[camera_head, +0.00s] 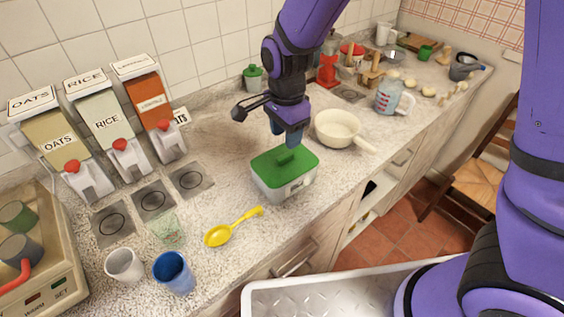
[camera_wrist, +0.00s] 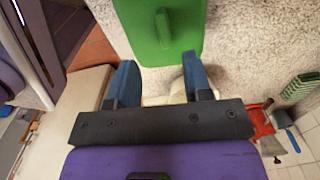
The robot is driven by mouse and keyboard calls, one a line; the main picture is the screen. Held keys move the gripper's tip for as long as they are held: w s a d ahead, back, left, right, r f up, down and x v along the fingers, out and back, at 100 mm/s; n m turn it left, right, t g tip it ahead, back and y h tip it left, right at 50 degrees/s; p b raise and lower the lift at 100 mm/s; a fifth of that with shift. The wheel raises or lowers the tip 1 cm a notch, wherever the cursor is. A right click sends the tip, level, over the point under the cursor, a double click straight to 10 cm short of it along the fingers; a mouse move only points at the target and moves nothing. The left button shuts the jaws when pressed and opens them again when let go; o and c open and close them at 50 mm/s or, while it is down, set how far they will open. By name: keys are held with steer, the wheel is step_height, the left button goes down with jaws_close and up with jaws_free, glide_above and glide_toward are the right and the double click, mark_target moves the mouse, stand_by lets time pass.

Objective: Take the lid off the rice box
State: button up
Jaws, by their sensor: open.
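The rice box (camera_head: 286,186) is a clear, boxy container on the counter, with a green lid (camera_head: 268,160) on top. The lid has a raised green handle in its middle; both show in the wrist view, the lid (camera_wrist: 185,48) at the top and its handle (camera_wrist: 163,28). My gripper (camera_head: 289,142) is just above and behind the lid in the head view. In the wrist view my gripper (camera_wrist: 162,82) has its two blue fingers spread with nothing between them, the handle lying beyond the fingertips. Whether a finger touches the lid cannot be told.
A cream pan (camera_head: 337,127) stands close right of the box. A yellow spoon (camera_head: 222,234), a blue cup (camera_head: 174,272) and a white cup (camera_head: 124,264) lie in front left. A rice dispenser (camera_head: 103,118) stands among others at the wall.

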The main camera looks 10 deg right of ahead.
mark_target(285, 155)
steer(key=shift+w+f, duration=0.15)
steer(key=shift+f, duration=1.65)
steer(key=shift+w+f, duration=0.1)
steer(key=shift+f, duration=1.7)
jaws_close()
